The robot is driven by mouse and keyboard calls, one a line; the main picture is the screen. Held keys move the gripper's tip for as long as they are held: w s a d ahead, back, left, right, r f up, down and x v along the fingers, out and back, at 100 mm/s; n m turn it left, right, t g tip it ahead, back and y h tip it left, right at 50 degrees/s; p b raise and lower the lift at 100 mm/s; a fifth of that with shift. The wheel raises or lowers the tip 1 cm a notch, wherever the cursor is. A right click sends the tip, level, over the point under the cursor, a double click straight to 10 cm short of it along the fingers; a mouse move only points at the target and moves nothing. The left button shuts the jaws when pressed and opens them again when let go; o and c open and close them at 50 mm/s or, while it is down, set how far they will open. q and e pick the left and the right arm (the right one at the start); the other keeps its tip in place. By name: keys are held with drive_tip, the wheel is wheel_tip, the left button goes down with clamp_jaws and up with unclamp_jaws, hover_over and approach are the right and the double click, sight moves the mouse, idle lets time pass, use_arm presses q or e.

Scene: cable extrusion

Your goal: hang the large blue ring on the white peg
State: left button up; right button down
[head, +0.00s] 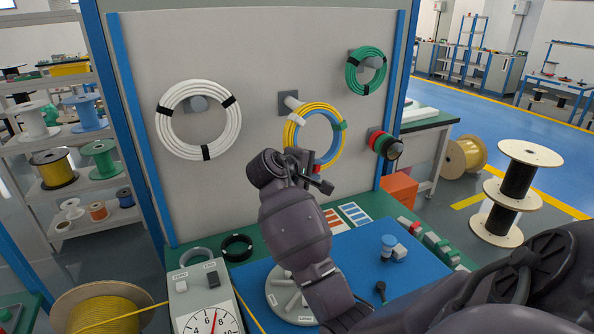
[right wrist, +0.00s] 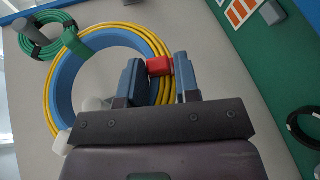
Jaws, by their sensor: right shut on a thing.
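A ring of yellow cable with a broad blue inner band (head: 331,155) is upright in front of the board. It bears green, red and white ties and fills the left of the right wrist view (right wrist: 66,82). The white peg (head: 292,101) on its square plate is at the ring's upper left; I cannot tell whether it passes through the ring. My right gripper (head: 318,178) is shut on the ring's lower part. Its two fingers (right wrist: 159,80) are on either side near the red tie (right wrist: 159,66). My left gripper is not in view.
On the board (head: 250,60), a white coil (head: 163,132) hangs left and a green coil (head: 353,77) upper right. Red, green and black coils (head: 382,143) are at the right. A blue mat (head: 340,265), dial scale (head: 207,312) and small parts are below.

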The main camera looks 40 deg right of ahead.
drive_tip(key=shift+w+r+m, duration=0.2)
drive_tip(key=shift+w+m, duration=0.05)
drive_tip(key=shift+m, duration=0.35)
drive_tip(key=shift+m+h, duration=0.4)
drive_tip(key=shift+m, duration=0.4)
drive_tip(key=shift+w, duration=0.1)
